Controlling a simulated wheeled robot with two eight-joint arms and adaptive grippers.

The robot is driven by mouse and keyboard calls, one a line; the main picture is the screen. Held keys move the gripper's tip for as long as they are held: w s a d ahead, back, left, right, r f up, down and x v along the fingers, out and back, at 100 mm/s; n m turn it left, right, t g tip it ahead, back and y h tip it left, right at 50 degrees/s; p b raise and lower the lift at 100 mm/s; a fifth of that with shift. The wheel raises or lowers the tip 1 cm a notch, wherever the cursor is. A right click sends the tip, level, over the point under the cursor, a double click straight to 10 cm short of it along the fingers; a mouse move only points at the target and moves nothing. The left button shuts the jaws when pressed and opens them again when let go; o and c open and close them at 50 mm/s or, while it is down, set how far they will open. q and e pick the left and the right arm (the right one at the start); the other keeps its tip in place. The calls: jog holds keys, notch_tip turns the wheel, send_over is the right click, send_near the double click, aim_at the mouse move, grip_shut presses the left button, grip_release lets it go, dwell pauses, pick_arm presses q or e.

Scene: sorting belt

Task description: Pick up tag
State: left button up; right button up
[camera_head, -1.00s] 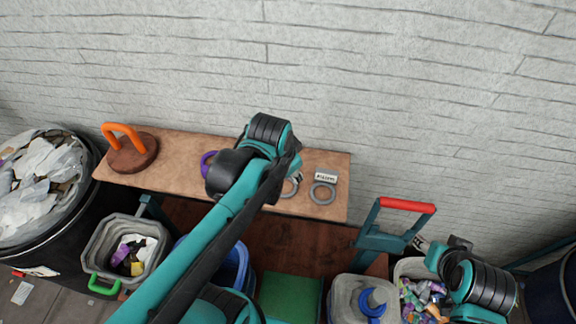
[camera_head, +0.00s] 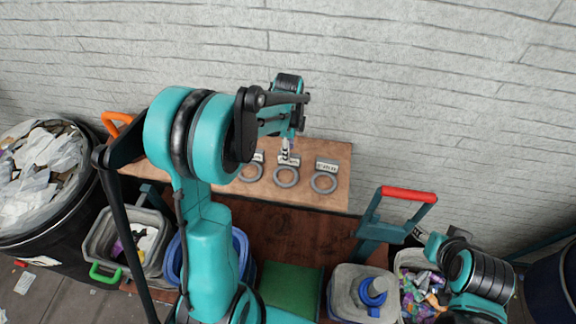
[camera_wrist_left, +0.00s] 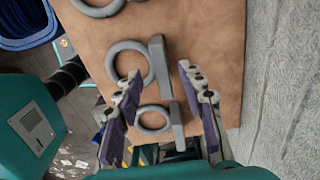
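Three tags, each a grey ring with a pale printed plate, lie in a row on the brown board (camera_head: 335,160): a left tag (camera_head: 251,172), a middle tag (camera_head: 286,178) and a right tag (camera_head: 323,183) in the head view. My left gripper (camera_head: 289,158) is over the middle tag's plate. In the left wrist view the left gripper (camera_wrist_left: 162,75) is open, with nothing held; one tag plate (camera_wrist_left: 160,62) shows between the fingertips and another tag (camera_wrist_left: 153,119) lower between the fingers. My right gripper (camera_head: 416,239) is small at the lower right; its fingers are unclear.
An orange handle (camera_head: 116,122) at the board's left is partly hidden by my arm. Bins stand in front: a grey one (camera_head: 103,245), a blue one (camera_head: 242,245) and a lidded one (camera_head: 345,290). A red-handled frame (camera_head: 409,194) rises at right. A wall stands behind.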

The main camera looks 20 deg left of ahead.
pick_arm(q)
jog(key=f, duration=0.4)
jog(key=shift+w+d+f, duration=0.15)
jog(key=shift+w+f, duration=0.05)
jog(key=shift+f, duration=0.05)
grip_shut()
jog(key=shift+r, duration=0.1)
